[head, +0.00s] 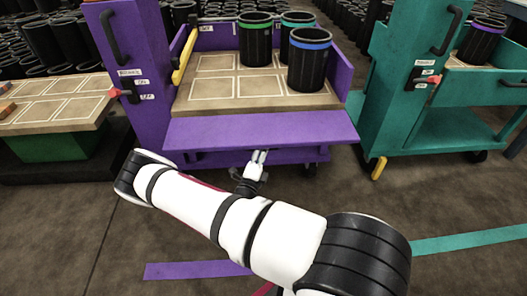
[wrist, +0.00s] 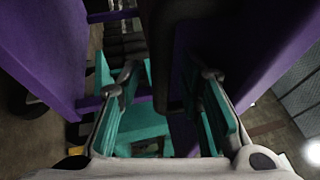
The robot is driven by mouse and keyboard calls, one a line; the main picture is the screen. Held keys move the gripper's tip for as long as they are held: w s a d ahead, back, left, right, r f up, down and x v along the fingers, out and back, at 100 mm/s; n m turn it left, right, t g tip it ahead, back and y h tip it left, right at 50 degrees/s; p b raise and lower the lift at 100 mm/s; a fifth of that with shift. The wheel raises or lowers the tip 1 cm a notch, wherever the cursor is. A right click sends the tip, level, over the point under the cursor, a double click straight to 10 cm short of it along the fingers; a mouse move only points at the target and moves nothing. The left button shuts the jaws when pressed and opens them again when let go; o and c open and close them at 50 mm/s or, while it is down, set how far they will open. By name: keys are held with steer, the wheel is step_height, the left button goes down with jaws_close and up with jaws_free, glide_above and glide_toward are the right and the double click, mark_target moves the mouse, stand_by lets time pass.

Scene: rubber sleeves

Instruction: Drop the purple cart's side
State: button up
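The purple cart (head: 138,60) stands in front of me in the head view. Its front side panel (head: 260,130) leans outward below the deck edge, neither upright nor clearly hanging straight down. My gripper (head: 260,156) is at the panel's lower edge, near the middle. In the wrist view my gripper (wrist: 168,80) has its two fingers apart. A dark, rounded bar (wrist: 160,45), perhaps the panel's handle, shows between or beyond them; I cannot tell whether they touch it. Purple surfaces (wrist: 265,55) lie on both sides.
Black sleeves with green (head: 255,45), teal and blue (head: 308,65) bands stand on the cart's deck. A yellow bar (head: 184,58) is at its left. A teal cart (head: 405,85) stands to the right, a table (head: 60,112) to the left. The near floor is open.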

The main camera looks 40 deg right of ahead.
mark_target(262, 135)
steer(key=shift+w+d, duration=0.1)
steer(key=shift+d, duration=0.05)
jaws_close()
steer(key=shift+r, duration=0.15)
steer(key=p, duration=0.2)
steer(key=r+p, duration=0.1)
steer(key=p, duration=0.1)
steer(key=shift+a+r+g+y, duration=0.2)
steer(key=shift+r+g+y, duration=0.1)
steer(key=shift+y, duration=0.1)
steer(key=shift+s+a+r+p, duration=0.1)
steer(key=shift+s+r+p, duration=0.2)
steer(key=shift+r+p, duration=0.3)
steer(key=shift+f, duration=0.15)
